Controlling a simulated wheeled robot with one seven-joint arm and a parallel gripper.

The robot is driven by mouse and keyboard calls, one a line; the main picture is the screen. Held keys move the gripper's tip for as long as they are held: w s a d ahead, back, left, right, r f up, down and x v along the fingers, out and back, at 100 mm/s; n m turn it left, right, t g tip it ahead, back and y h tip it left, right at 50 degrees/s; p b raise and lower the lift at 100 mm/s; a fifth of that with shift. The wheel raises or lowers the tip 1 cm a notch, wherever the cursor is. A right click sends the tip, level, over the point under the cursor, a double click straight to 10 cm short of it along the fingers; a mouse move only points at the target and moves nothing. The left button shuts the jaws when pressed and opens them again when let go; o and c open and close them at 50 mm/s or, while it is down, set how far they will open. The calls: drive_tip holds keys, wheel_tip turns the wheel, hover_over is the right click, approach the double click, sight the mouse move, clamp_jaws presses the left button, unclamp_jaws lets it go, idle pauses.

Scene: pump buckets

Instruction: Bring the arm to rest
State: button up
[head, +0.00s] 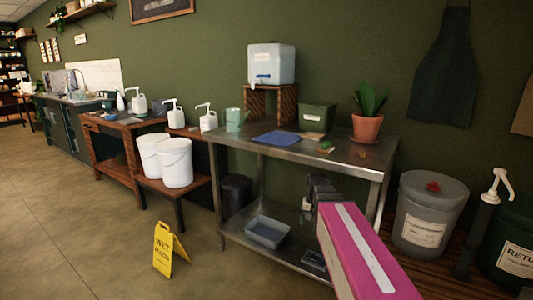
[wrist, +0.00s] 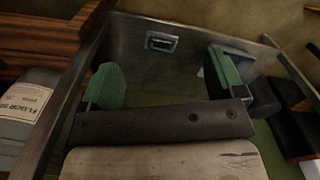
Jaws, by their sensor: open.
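My arm with its pink and white link reaches in from the bottom right of the head view. My gripper (head: 318,190) is a dark shape at its far end, in front of the steel table (head: 300,150), just below the tabletop edge. In the wrist view my gripper (wrist: 164,72) shows two green finger pads standing wide apart. Nothing is between them. Behind the pads is a greenish surface framed by metal edges. The fingertips are too small to make out in the head view.
A grey bin (head: 430,215) with a label stands right of my arm. A grey tub (head: 268,231) sits on the table's lower shelf. A yellow wet floor sign (head: 168,250) stands on the floor. White buckets (head: 176,163) stand on a low bench. Floor at left is clear.

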drive_tip(key=s+f+n, duration=0.2)
drive_tip(key=s+f, duration=0.8)
drive_tip(key=f, duration=0.1)
drive_tip(key=shift+s+f, duration=0.2)
drive_tip(key=shift+s, duration=0.05)
